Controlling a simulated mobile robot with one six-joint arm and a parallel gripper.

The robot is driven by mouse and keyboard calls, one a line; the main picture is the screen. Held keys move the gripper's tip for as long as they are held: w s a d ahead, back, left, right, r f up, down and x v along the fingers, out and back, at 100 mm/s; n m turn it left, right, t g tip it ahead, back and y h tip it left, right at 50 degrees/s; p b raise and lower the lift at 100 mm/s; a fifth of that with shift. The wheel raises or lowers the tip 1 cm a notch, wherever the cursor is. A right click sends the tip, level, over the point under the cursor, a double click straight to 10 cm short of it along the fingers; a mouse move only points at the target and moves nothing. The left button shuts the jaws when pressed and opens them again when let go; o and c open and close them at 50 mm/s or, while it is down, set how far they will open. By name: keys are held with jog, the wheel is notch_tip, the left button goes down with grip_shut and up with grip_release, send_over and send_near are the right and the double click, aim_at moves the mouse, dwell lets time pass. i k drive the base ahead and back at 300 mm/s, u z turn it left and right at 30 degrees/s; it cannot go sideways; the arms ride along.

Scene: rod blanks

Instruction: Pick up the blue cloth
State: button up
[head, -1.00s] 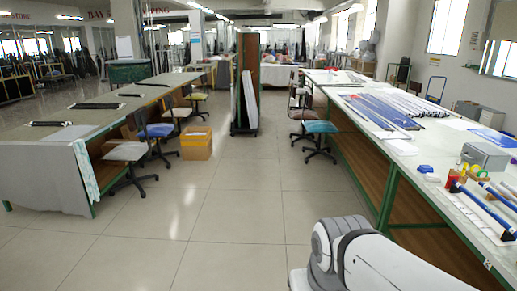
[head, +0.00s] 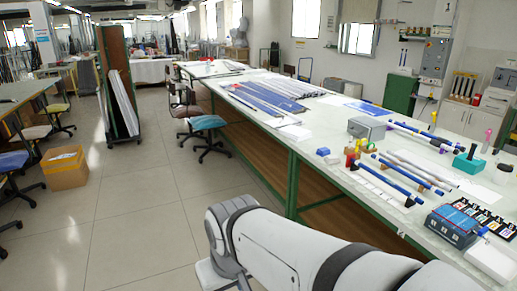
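I cannot pick out a blue cloth for certain. A flat blue sheet (head: 368,109) lies on the long white table (head: 335,138) at right, towards its far edge; whether it is cloth or paper I cannot tell. Long blue and grey strips (head: 262,98) lie further along the table. My arm's white links cross the bottom of the view, in front of the table's near side. My gripper is outside the view.
Blue and white rods (head: 408,172), a grey box (head: 367,128), a blue bin (head: 452,226) and a teal block (head: 468,161) crowd the table's near part. A blue-seated chair (head: 207,124) and a cardboard box (head: 65,167) stand on the floor. The aisle between is clear.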

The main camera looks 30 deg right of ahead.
aim_at(324, 151)
jog(key=z, duration=1)
jog(key=i, duration=3.6)
jog(key=z, duration=1)
